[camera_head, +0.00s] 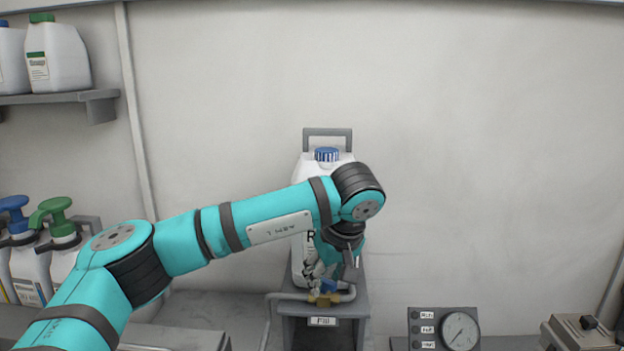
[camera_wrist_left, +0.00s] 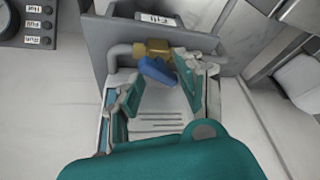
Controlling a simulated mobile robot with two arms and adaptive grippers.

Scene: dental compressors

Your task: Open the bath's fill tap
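The fill tap is a brass valve (camera_head: 325,299) on a grey pipe, above a "Fill" label (camera_head: 322,321) on a grey stand. In the left wrist view the brass body (camera_wrist_left: 153,47) carries a blue lever handle (camera_wrist_left: 157,71), which points down and to the right. My left gripper (camera_head: 333,274) is just above the tap. In the left wrist view its fingers (camera_wrist_left: 160,88) are apart, with the blue handle between their tips, closer to the right finger. I cannot tell whether that finger touches it. My right gripper is in neither view.
A white jug with a blue cap (camera_head: 327,154) stands behind my left arm. A gauge panel (camera_head: 443,328) with labelled buttons is to the right of the stand. Pump bottles (camera_head: 62,235) stand at left, below a shelf (camera_head: 60,97) holding jugs. The wall at right is bare.

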